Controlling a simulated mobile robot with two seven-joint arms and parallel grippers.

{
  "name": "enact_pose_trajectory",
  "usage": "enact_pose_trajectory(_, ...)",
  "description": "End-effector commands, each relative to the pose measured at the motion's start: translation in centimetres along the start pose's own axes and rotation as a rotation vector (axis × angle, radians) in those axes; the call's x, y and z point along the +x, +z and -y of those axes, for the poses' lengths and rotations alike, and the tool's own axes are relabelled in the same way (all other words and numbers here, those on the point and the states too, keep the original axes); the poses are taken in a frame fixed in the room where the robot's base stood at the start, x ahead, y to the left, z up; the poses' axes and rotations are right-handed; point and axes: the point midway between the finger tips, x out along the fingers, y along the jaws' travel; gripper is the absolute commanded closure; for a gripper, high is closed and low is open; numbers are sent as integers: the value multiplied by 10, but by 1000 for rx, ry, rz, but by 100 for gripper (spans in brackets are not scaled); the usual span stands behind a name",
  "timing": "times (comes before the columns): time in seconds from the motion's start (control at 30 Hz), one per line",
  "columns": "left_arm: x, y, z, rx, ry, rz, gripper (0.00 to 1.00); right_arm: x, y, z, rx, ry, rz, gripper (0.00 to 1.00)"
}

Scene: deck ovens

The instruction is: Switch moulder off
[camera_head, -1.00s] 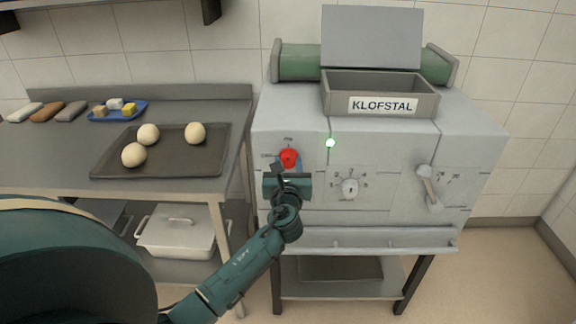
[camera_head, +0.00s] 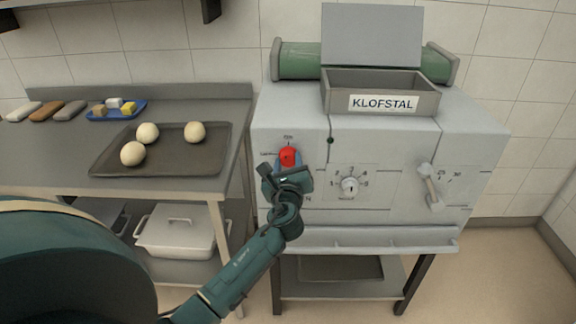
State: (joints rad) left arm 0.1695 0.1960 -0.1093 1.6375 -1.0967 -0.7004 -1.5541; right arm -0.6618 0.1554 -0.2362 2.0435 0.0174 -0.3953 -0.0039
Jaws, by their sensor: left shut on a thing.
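The grey moulder (camera_head: 385,140), with a green roller and a box labelled KLOFSTAL on top, stands at the right of the head view. On its front left is a red knob (camera_head: 289,156). A small indicator lamp (camera_head: 330,140) right of the knob is dark. My left gripper (camera_head: 287,166) is at the red knob and shut on it; its wrist hides the lower part of the knob and the panel below. My right gripper is not in view.
A numbered dial (camera_head: 349,185) and a grey lever (camera_head: 431,187) are right of the knob. At the left, a table holds a dark tray (camera_head: 105,166) with 3 dough balls and a blue tray (camera_head: 93,115). A lidded white container (camera_head: 175,240) sits below.

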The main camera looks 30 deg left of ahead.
Motion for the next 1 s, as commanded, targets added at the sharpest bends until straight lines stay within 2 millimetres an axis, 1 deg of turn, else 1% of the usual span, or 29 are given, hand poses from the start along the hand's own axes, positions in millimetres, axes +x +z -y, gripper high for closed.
enact_pose_trajectory(0.37,0,-2,0,-361,1,0,85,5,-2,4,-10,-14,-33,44)
enact_pose_trajectory(0.9,0,-2,1,-871,0,-1,85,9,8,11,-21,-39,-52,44)
enact_pose_trajectory(1.0,0,-1,1,-953,1,0,85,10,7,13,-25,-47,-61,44)
